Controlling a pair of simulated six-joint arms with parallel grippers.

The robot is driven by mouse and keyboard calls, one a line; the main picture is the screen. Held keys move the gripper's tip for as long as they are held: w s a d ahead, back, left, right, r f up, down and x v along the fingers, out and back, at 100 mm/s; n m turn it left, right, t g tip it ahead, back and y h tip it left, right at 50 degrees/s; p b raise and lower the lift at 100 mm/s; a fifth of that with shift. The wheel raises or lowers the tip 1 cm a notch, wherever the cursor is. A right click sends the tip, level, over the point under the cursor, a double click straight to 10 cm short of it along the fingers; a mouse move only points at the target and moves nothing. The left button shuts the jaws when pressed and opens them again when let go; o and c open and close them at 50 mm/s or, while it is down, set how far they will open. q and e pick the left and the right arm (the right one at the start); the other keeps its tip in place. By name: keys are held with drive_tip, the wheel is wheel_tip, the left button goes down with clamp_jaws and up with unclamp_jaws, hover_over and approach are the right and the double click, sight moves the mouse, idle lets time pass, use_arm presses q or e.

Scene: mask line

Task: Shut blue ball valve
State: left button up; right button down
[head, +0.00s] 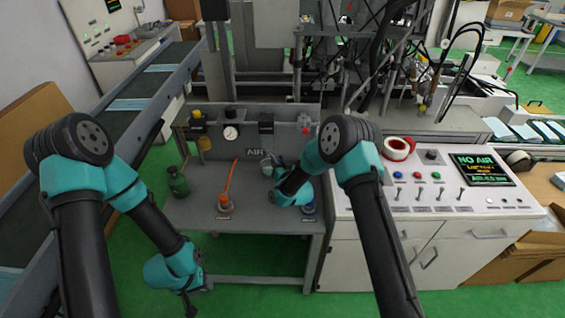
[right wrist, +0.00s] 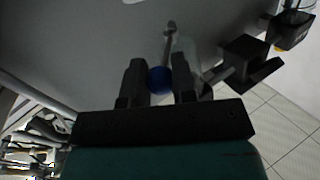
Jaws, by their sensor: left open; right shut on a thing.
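A round blue ball (right wrist: 160,80) with a pale rod leading up from it shows in the right wrist view. My right gripper (right wrist: 158,64) has its dark fingers on either side of this ball and is shut on it. My left gripper (head: 191,298) hangs low in front of the bench's left side, open and apart from everything.
A gauge (head: 231,132) is on the back panel. A control console (head: 435,198) with a "NO AIR" screen (head: 481,168) adjoins the bench on the right.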

drive_tip(key=c, duration=0.9)
unclamp_jaws()
drive_tip(key=v, duration=1.7)
drive_tip(key=shift+s+d, duration=0.1)
drive_tip(key=shift+s, duration=0.05)
